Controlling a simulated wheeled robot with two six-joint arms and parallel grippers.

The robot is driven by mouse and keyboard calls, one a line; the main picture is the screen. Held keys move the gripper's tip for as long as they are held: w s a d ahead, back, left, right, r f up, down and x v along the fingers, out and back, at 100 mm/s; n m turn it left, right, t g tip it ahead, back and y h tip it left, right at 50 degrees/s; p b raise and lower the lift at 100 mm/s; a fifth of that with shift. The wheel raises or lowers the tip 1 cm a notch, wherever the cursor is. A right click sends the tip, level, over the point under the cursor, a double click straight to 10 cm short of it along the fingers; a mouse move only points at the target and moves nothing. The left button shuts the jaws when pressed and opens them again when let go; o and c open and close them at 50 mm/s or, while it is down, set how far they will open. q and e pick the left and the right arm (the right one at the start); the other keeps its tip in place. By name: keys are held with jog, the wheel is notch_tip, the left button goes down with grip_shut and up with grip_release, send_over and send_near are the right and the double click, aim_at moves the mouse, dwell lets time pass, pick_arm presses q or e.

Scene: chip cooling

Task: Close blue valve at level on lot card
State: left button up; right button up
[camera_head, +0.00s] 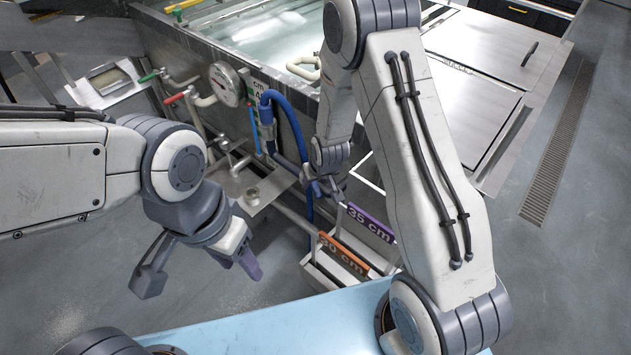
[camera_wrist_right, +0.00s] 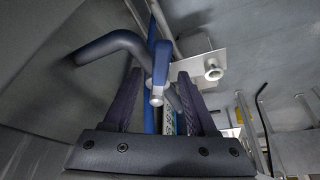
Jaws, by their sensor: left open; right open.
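A blue valve lever (camera_wrist_right: 161,62) with a metal pivot shows in the right wrist view, beside a blue pipe. In that view my right gripper (camera_wrist_right: 157,100) is open, its fingers to either side of the lever; contact is unclear. In the head view my right gripper (camera_head: 325,188) is by the blue hose (camera_head: 291,122) at the tank's front. A purple 35 cm card (camera_head: 370,222) and an orange card (camera_head: 343,253), first digit unclear, sit on white racks. My left gripper (camera_head: 200,270) is open and empty above the floor.
The tank (camera_head: 270,38) holds clear water; the level against the scale is unreadable. A round gauge (camera_head: 224,84), a green handle (camera_head: 148,76) and a red handle (camera_head: 174,98) are left of the hose. A metal shelf (camera_head: 252,192) juts below. Floor is clear at right.

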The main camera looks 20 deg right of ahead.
jog(key=shift+w+f, duration=0.2)
jog(key=shift+f, duration=0.25)
grip_shut()
dwell(1.2)
